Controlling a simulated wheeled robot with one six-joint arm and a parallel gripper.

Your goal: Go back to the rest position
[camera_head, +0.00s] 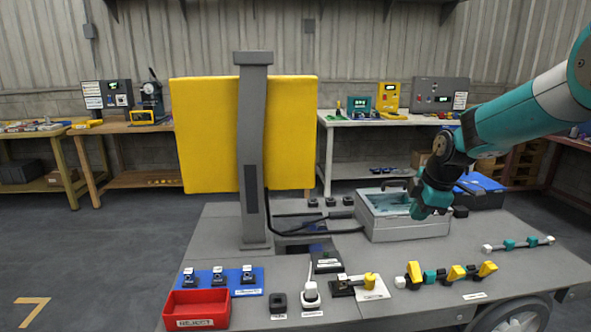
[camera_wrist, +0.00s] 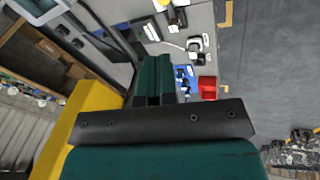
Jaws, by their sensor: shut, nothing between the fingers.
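My gripper (camera_head: 424,208) is at the right of the head view, at the end of my teal and black arm. It hangs over the grey box with a clear lid (camera_head: 405,229) on the grey worktop. I cannot tell whether it touches the box. In the wrist view the teal fingers of my gripper (camera_wrist: 154,78) lie together with nothing between them.
A grey post (camera_head: 254,150) with a yellow panel (camera_head: 205,135) stands on the worktop. A red bin (camera_head: 197,309), a blue mat (camera_head: 221,290) with small parts, and yellow-teal pieces (camera_head: 450,274) lie along the front. Workbenches (camera_head: 142,128) stand behind across open floor (camera_head: 90,245).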

